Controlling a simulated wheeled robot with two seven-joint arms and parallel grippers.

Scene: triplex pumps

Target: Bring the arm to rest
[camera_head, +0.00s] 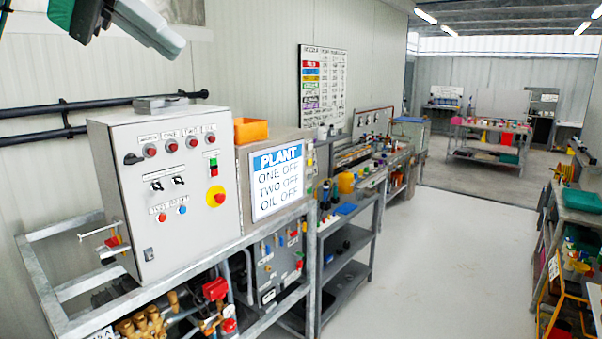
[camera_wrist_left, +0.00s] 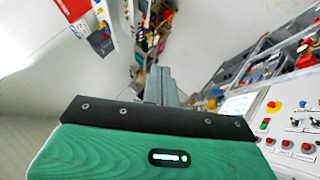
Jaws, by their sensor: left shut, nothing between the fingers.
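My left gripper (camera_head: 84,36) hangs at the top left of the head view, high above the control panel and apart from it. Part of my left arm is cut off by the top edge. In the left wrist view, the left gripper (camera_wrist_left: 160,74) shows its fingers together with nothing between them, beyond its green and black body. The grey control panel (camera_head: 176,238) stands below it, with red, green and yellow buttons. It also shows at the right of the left wrist view (camera_wrist_left: 293,132). My right gripper is not in view.
A plant sign (camera_head: 277,180) stands beside the panel on a metal frame (camera_head: 75,287) with pipes below. Black pipes (camera_head: 60,120) run along the left wall. A shelf bench (camera_head: 580,213) stands at the right. The floor (camera_head: 445,265) between is clear.

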